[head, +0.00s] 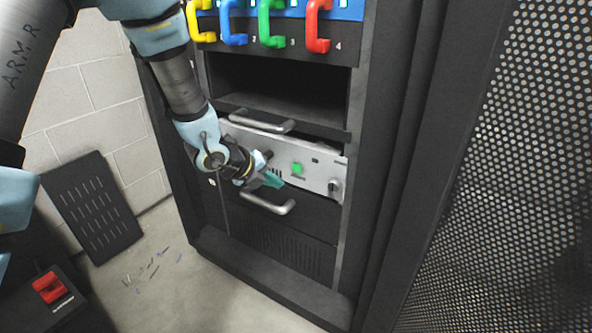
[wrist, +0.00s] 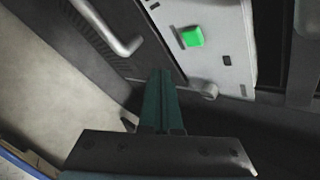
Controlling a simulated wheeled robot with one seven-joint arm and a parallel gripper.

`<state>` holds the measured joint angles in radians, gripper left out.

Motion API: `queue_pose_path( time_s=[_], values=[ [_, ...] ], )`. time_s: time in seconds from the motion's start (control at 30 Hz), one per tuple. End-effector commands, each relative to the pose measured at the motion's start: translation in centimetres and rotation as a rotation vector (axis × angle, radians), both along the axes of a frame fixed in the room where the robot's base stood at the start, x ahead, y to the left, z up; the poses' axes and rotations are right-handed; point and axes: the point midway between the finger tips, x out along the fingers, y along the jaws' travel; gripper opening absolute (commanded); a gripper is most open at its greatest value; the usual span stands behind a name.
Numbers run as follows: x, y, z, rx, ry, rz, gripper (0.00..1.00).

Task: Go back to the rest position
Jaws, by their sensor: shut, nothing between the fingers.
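My gripper (head: 272,180) is shut and empty in front of the rack's silver panel (head: 312,165). In the wrist view my gripper (wrist: 161,75) shows as two dark green fingers pressed together, with nothing between them. The silver panel (wrist: 222,45) and its green square button (wrist: 192,37) also show there. In the head view the green button (head: 297,168) is just right of my fingertips. I cannot tell whether the fingertips touch the panel. My arm hides the panel's left part.
A silver handle (head: 268,202) is on the drawer below my gripper, and another handle (head: 262,121) is above it. Yellow, blue, green and red handles (head: 318,25) line the rack's top. A perforated door (head: 510,170) stands at right. A slotted plate (head: 92,205) leans against the wall.

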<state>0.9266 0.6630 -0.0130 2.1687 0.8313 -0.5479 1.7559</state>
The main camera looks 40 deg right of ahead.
Motion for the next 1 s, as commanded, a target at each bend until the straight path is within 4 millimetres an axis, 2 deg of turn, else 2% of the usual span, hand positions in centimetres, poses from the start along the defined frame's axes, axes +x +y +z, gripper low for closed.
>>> queue_pose_path(
  time_s=[0.53, 0.67, 0.77, 0.83, 0.9, 0.97, 1.0],
  values=[
    [0.0, 0.0, 0.0, 0.0, 0.001, 0.001, 0.0],
    [1.4, 1.0, 0.4, 0.01, 0.025, 0.074, 0.0],
    [4.5, 3.9, 1.3, 0.032, 0.093, 0.265, 0.0],
    [7.4, 7.2, 2.1, 0.049, 0.172, 0.473, 0.0],
    [10.1, 11.5, 3.0, 0.056, 0.269, 0.721, 0.0],
    [12.0, 15.5, 3.8, 0.052, 0.358, 0.945, 0.0],
    [12.9, 18.2, 4.3, 0.043, 0.42, 1.098, 0.0]
  ],
)
